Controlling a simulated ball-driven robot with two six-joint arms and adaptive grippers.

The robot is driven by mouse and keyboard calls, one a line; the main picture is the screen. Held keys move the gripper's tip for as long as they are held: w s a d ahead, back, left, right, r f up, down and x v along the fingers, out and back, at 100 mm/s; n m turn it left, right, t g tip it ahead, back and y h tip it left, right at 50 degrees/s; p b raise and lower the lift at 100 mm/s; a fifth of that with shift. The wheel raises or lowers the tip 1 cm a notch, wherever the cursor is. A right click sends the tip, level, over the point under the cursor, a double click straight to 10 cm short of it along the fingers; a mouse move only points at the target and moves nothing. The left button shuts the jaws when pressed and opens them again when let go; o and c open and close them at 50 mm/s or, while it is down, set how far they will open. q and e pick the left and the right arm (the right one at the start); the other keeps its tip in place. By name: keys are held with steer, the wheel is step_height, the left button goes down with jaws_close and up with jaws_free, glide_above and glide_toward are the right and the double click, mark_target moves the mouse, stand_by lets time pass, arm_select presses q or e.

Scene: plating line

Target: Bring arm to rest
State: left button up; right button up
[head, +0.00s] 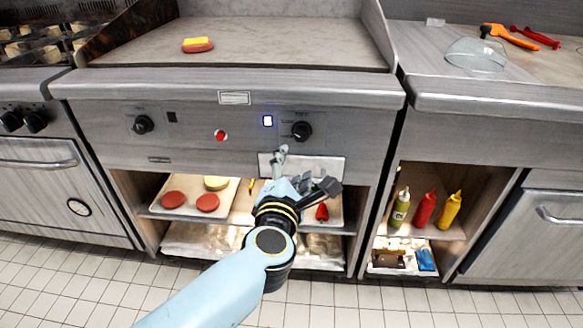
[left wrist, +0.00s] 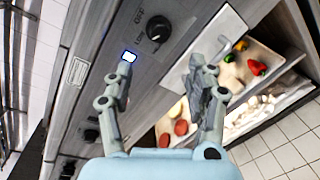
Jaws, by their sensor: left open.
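My left gripper (head: 306,170) is in front of the griddle's lower front, at the height of the shelf opening below the control panel. Its two fingers are spread apart with nothing between them. In the left wrist view the open fingers (left wrist: 160,66) reach toward the panel, one near the blue-lit square (left wrist: 129,56) and the other over the shelf trays. The black knob (head: 302,131) and its blue-lit switch (head: 267,121) are just above the gripper in the head view. My right gripper does not show.
A patty with cheese (head: 197,45) lies on the griddle (head: 260,32). Below, a tray (head: 160,208) holds patties and a bun. Sauce bottles (head: 425,209) stand in the right cubby. A clear dome (head: 476,55) and orange-handled tool (head: 508,36) lie on the right counter.

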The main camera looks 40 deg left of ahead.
arm_select(q)
steer(key=s+d+f+m+g+h, duration=0.1)
steer(key=s+f+m+g+h, duration=0.1)
steer(key=s+f+m, duration=0.55)
steer(key=s+f+m+g+h, duration=0.1)
steer(key=s+f+m+h, duration=0.2)
steer(key=f, duration=0.8)
steer(key=s+d+f+m+g+h, duration=0.1)
steer(key=s+f+m+g, duration=0.1)
steer(key=s+f+m, duration=0.6)
steer(key=s+a+f+m+g, duration=0.1)
steer(key=s+f+m+g, duration=0.2)
steer(key=s, duration=0.6)
steer(key=s+a+f+m+g, duration=0.1)
steer(key=s+f+m+g, duration=0.2)
steer(key=s, duration=0.6)
steer(key=s+a+f+m+g+h, duration=0.1)
steer(key=s+f+m+g, duration=0.2)
steer(key=s+f+m, duration=0.3)
step_height(320, 180, down, 2)
steer(key=s, duration=0.2)
steer(key=shift+s, duration=0.4)
